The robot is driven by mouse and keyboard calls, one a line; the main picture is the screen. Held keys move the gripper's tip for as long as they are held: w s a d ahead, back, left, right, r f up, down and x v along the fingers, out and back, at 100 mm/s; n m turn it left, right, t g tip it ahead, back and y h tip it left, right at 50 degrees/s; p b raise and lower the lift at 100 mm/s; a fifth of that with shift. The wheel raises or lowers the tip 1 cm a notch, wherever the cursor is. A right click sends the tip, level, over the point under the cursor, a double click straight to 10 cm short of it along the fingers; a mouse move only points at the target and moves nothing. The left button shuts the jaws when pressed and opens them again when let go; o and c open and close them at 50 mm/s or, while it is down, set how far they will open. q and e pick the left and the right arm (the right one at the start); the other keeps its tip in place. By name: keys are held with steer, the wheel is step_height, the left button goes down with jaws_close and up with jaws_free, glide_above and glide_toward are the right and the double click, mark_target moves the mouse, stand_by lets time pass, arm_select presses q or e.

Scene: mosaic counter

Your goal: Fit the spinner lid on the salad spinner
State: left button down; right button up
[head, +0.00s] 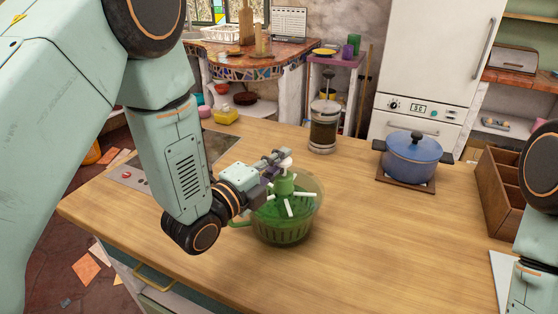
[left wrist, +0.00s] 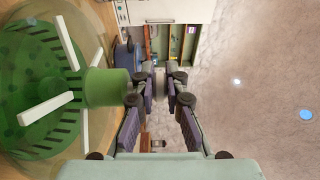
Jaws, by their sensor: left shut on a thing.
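The green salad spinner (head: 282,232) stands on the wooden counter in the head view, with a handle on its left side. The spinner lid (head: 286,186) is above the bowl, with a green central hub and white bars. In the left wrist view the lid's hub (left wrist: 105,87) and white bars show beside slotted green parts. My left gripper (head: 283,160) is shut on the pale knob at the top of the lid. The gripper's fingers partly hide this knob. I cannot tell whether the lid's rim touches the bowl. My right gripper is not in view.
A French press (head: 323,128) stands behind the spinner. A blue pot (head: 412,158) sits on a wooden trivet to the right. A wooden divided box (head: 497,190) is at the right edge. The counter (head: 380,240) in front and to the right is clear.

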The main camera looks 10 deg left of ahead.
arm_select(q)
steer(key=shift+f, duration=0.25)
steer(key=c, duration=1.4)
jaws_free()
steer(key=shift+c, duration=0.2)
steer(key=shift+o, duration=0.6)
steer(key=shift+s, duration=0.1)
steer(key=shift+s+a+f, duration=0.15)
steer(key=shift+s+a, duration=0.1)
steer(key=shift+s, duration=0.15)
steer(key=v, duration=1.1)
steer(key=shift+d, duration=0.1)
